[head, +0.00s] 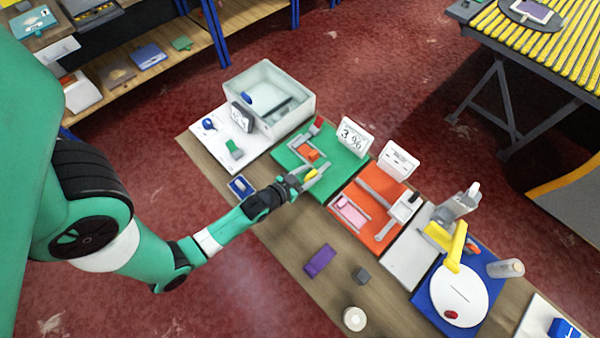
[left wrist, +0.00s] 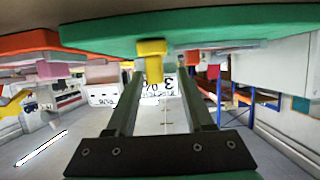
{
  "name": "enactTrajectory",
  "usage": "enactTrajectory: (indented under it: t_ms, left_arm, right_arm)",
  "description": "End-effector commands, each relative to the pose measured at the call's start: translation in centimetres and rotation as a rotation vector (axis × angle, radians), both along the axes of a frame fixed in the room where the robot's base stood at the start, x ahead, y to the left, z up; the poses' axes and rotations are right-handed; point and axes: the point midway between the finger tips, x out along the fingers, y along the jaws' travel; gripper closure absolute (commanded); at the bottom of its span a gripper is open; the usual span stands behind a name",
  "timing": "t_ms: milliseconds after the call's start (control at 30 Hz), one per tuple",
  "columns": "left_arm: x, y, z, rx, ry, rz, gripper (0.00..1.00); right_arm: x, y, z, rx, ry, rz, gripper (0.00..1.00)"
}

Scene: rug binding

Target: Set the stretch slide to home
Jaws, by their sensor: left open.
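The green board (head: 347,164) lies in the middle of the bench and carries a grey rail, an orange-red block (head: 309,153) and a small yellow knob (head: 310,174) near its front edge. I cannot tell from a label which part is the stretch slide. A white display reading about "3 96" (head: 355,138) stands at the board's back right. My left gripper (head: 303,179) is at the board's front edge by the yellow knob. In the left wrist view, which is upside down, the yellow knob (left wrist: 153,62) shows between the open fingers (left wrist: 162,85). My right gripper is out of view.
A red-orange board (head: 373,203) with a pink piece lies right of the green one. A white board (head: 235,140) and clear bin (head: 262,92) stand left. A purple block (head: 319,260), dark cube (head: 361,275) and white roll (head: 354,318) lie on the bench's front.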

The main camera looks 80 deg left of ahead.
Motion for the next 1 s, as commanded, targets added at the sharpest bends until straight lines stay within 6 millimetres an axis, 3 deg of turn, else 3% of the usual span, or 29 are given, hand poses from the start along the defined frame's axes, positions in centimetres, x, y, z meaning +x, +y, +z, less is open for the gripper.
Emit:
enactTrajectory:
  t_ms: [200,433,1000]
  left_arm:
    - [-4.1,-2.3,2.0,-0.002,0.005,0.000,0.47]
    - [-7.7,-4.4,3.5,-0.001,0.003,0.001,0.47]
    - [-8.5,-4.8,4.1,0.000,0.001,0.001,0.47]
  right_arm:
    - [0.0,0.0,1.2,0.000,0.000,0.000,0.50]
    - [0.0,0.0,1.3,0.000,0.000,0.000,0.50]
    - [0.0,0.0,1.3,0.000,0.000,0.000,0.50]
